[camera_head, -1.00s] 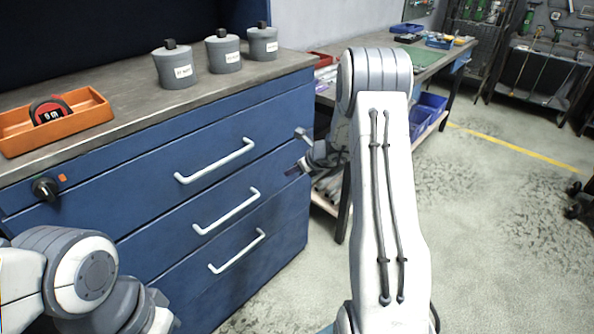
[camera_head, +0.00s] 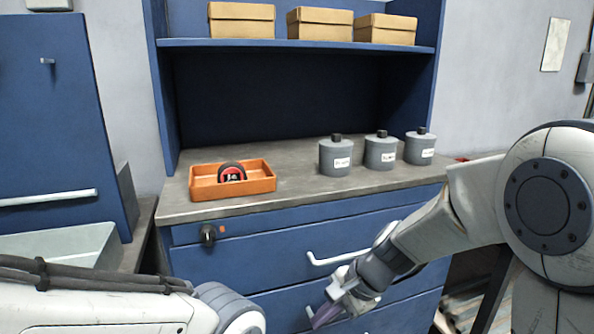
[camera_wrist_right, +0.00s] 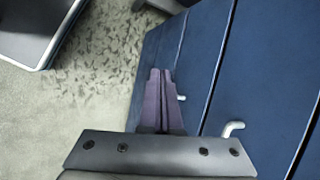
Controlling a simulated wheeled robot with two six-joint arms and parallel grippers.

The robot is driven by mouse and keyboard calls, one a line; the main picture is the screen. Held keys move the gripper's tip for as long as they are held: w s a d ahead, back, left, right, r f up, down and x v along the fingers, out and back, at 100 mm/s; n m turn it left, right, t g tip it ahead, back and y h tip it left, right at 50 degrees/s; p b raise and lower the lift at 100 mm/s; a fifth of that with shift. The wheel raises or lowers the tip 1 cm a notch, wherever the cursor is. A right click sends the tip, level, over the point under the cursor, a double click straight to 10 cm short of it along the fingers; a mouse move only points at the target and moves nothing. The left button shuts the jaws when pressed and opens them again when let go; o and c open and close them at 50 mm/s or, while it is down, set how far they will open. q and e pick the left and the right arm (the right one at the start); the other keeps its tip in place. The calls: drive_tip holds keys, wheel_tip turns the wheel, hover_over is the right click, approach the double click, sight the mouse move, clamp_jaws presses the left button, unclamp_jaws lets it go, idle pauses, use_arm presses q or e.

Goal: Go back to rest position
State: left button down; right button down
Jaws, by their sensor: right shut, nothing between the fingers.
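My right gripper (camera_head: 326,316) is in front of the drawers of the blue cabinet (camera_head: 262,250), low in the head view. Its purple fingers are together with nothing between them. In the right wrist view the shut fingers (camera_wrist_right: 160,98) point along the blue drawer fronts (camera_wrist_right: 262,70), near a white handle (camera_wrist_right: 233,128). I cannot tell whether they touch the cabinet. My left arm shows at the lower left of the head view, but its gripper is out of view.
On the grey worktop (camera_head: 290,185) stand an orange tray (camera_head: 262,178) holding a red and black tape measure (camera_head: 232,173), and three grey canisters (camera_head: 335,158). Cardboard boxes (camera_head: 241,20) sit on the shelf above. A grey basin (camera_head: 65,245) is at the left.

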drive_tip(key=s+r+n+g+h, duration=0.15)
drive_tip(key=s+n+h, duration=0.25)
drive_tip(key=s+n, duration=1.55)
wheel_tip(320, 180, up, 14)
drive_tip(key=s+p, duration=0.1)
drive_tip(key=p, duration=1.3)
drive_tip(key=shift+s+m+h, duration=0.35)
drive_tip(key=shift+s+h, duration=0.05)
